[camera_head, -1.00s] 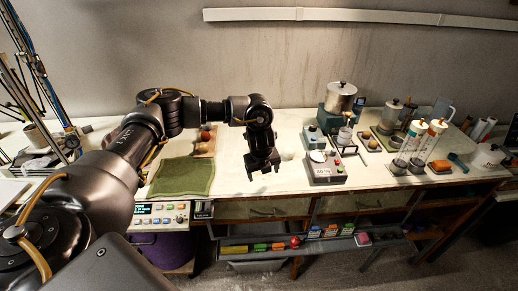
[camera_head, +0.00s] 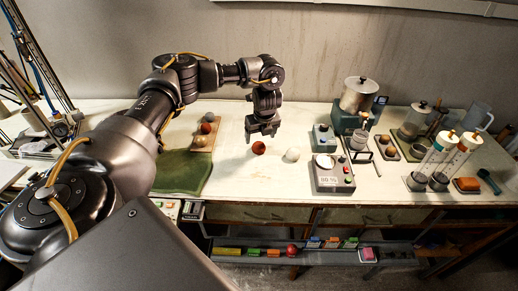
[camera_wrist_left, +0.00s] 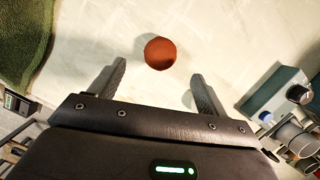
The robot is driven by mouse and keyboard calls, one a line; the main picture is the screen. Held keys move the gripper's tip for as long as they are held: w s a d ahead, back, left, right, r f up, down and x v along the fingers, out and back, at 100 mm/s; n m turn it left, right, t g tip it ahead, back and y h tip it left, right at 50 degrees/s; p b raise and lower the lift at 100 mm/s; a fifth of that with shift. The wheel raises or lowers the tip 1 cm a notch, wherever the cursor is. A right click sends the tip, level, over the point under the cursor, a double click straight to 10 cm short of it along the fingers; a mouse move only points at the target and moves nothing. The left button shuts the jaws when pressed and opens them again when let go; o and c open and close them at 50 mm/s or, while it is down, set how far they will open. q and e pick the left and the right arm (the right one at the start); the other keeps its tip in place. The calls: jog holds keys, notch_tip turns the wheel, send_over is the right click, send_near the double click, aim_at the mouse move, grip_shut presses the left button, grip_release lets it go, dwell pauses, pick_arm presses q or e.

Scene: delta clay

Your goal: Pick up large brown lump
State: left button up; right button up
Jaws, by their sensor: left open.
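A reddish-brown round lump (camera_head: 258,148) lies on the pale bench top near the middle of the head view. It also shows in the left wrist view (camera_wrist_left: 160,53), ahead of the fingertips and roughly between their lines. My left gripper (camera_head: 262,134) is open and empty, just behind and above the lump in the head view; its two fingers also show in the left wrist view (camera_wrist_left: 158,78). A second reddish-brown lump (camera_head: 206,128) sits on a wooden board at the left. My right gripper is not in view.
A white ball (camera_head: 293,154) lies close to the right of the lump. The wooden board (camera_head: 203,140) holds other balls, beside a green cloth (camera_head: 180,172).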

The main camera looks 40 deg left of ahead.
aim_at(259, 144)
pick_arm(q)
jog(key=shift+x, duration=1.05)
jog(key=shift+w, duration=0.1)
jog(key=x, duration=0.5)
jog(key=shift+d, duration=0.1)
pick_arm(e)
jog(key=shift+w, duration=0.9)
pick_arm(q)
jog(key=shift+c, duration=0.2)
jog(key=c, duration=1.1)
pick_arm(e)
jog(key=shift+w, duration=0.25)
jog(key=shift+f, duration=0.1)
